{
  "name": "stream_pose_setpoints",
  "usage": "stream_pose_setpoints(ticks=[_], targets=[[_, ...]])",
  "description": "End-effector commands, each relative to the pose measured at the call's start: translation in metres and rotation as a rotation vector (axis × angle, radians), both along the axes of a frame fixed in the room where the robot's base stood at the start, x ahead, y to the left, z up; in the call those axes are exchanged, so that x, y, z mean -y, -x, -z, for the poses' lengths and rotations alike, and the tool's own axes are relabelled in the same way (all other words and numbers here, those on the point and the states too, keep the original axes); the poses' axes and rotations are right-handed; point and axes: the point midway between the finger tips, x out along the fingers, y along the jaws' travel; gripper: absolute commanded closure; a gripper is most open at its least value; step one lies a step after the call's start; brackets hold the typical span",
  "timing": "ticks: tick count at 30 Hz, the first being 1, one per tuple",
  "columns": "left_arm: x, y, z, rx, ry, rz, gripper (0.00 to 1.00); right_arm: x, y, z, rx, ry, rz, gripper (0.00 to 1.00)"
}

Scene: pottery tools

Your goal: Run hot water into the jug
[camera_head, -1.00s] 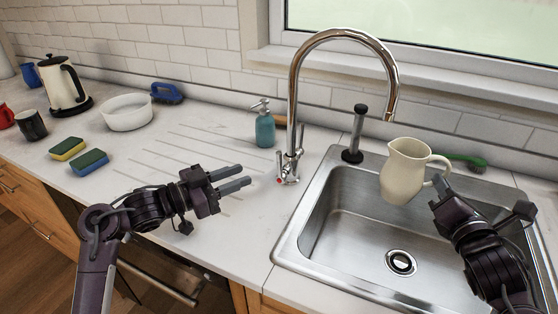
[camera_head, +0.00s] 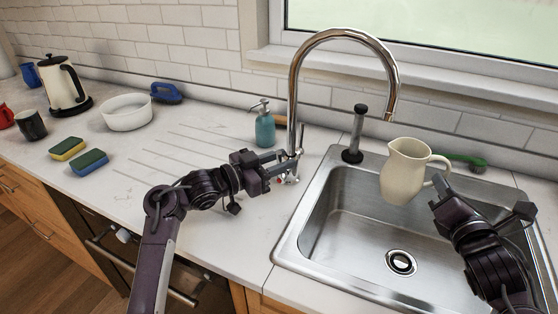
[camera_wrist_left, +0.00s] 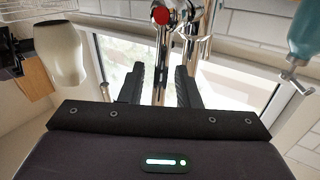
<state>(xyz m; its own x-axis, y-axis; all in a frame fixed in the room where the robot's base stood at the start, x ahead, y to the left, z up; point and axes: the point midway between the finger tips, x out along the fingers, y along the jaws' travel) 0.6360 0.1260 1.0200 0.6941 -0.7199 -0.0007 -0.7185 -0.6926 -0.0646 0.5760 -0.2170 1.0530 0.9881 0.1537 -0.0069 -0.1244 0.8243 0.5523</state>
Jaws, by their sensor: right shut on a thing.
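The chrome tap (camera_head: 292,95) arches over the sink. No water shows at its spout (camera_head: 390,116). My left gripper (camera_head: 283,162) is at the tap's base by the handle. In the left wrist view its fingers (camera_wrist_left: 160,88) are apart, with the thin tap lever (camera_wrist_left: 159,75) between them and gaps on either side. The red mark (camera_wrist_left: 160,16) shows above the lever. The cream jug (camera_head: 405,172) is upright over the sink, below and slightly right of the spout. My right gripper (camera_head: 437,184) is shut on the jug's handle; its fingertips are partly hidden.
The steel sink (camera_head: 345,215) has a drain (camera_head: 401,262). A black-based upright cylinder (camera_head: 356,135) stands behind it. A teal soap bottle (camera_head: 264,128) is left of the tap. A green brush (camera_head: 468,160) lies behind the jug.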

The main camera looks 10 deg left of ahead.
Motion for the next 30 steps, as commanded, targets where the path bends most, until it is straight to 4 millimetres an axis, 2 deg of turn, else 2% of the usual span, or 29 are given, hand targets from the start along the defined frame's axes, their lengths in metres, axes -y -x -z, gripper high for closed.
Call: stream_pose_setpoints(ticks=[2,8,22,30], targets=[[-0.0002,0.0001,-0.0001,0.000,0.000,0.000,0.73,0.0001,0.0000,-0.0012,0.002,-0.001,0.000,1.00],[-0.0004,0.0001,-0.0001,0.000,0.000,0.000,0.99,0.0001,0.0000,-0.0012,0.002,-0.001,0.000,1.00],[0.0008,0.0005,-0.0003,0.005,-0.020,0.000,1.00,0.0001,0.0000,-0.0012,0.002,-0.001,0.000,1.00],[0.0077,0.0021,-0.0003,0.034,-0.149,0.000,1.00,0.0001,0.0000,-0.0012,0.002,-0.001,0.000,1.00]])
